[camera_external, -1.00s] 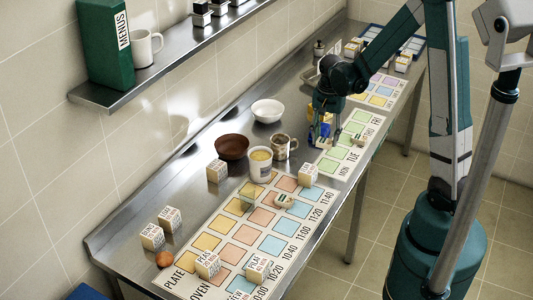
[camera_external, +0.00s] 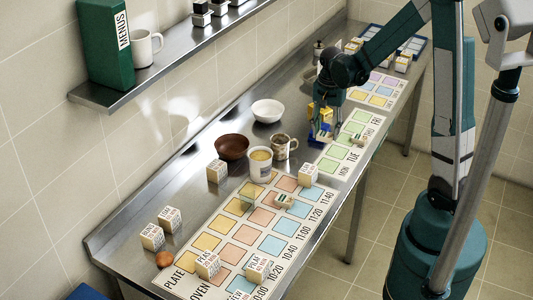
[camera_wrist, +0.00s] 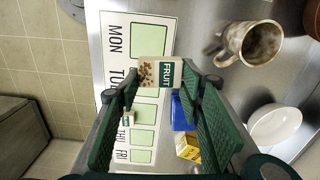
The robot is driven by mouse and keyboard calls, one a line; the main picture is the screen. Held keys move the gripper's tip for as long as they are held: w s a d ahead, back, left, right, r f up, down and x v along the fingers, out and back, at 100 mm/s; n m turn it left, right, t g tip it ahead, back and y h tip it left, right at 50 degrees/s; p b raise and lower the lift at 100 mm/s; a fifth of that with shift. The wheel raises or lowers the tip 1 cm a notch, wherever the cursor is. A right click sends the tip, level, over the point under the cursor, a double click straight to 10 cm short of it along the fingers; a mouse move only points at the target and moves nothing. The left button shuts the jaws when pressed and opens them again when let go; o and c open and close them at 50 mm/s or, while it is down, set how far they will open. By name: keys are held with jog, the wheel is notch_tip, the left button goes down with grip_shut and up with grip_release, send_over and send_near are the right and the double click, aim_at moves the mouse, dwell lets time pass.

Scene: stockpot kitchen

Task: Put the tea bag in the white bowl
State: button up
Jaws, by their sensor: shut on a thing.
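The white bowl (camera_external: 267,112) stands empty on the steel counter in the external view, left of my gripper (camera_external: 325,132). In the wrist view the bowl (camera_wrist: 276,125) is at the right edge. My gripper (camera_wrist: 160,80) is shut on a small pale packet with a green FRUIT label and brown dots (camera_wrist: 153,72), held between its fingertips. This packet looks like the tea bag, though its kind is not certain. A similar small packet (camera_wrist: 127,117) lies on the weekday chart; it shows in the external view (camera_external: 357,138).
A speckled mug (camera_external: 280,147), a yellow-filled cup (camera_external: 260,165) and a brown bowl (camera_external: 231,147) stand near the white bowl. A yellow box (camera_wrist: 188,147) and a blue item (camera_wrist: 180,113) are beside the fingers. Labelled cubes (camera_external: 216,171) stand around the charts.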

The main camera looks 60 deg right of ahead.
jog(key=w+d+r+m+p, duration=0.1)
jog(key=w+d+r+p, duration=0.2)
jog(key=w+d, duration=0.6)
jog(key=d+p, duration=0.1)
jog(key=d, duration=0.2)
jog(key=shift+d+r, duration=0.15)
jog(key=shift+r, duration=0.2)
jog(key=w+f+p, duration=0.1)
jog(key=w, duration=0.8)
jog(key=w+d+f+p, duration=0.1)
jog(key=w+f, duration=0.1)
jog(key=w, duration=0.8)
jog(key=shift+w+d, duration=0.3)
jog(key=shift+f, duration=0.15)
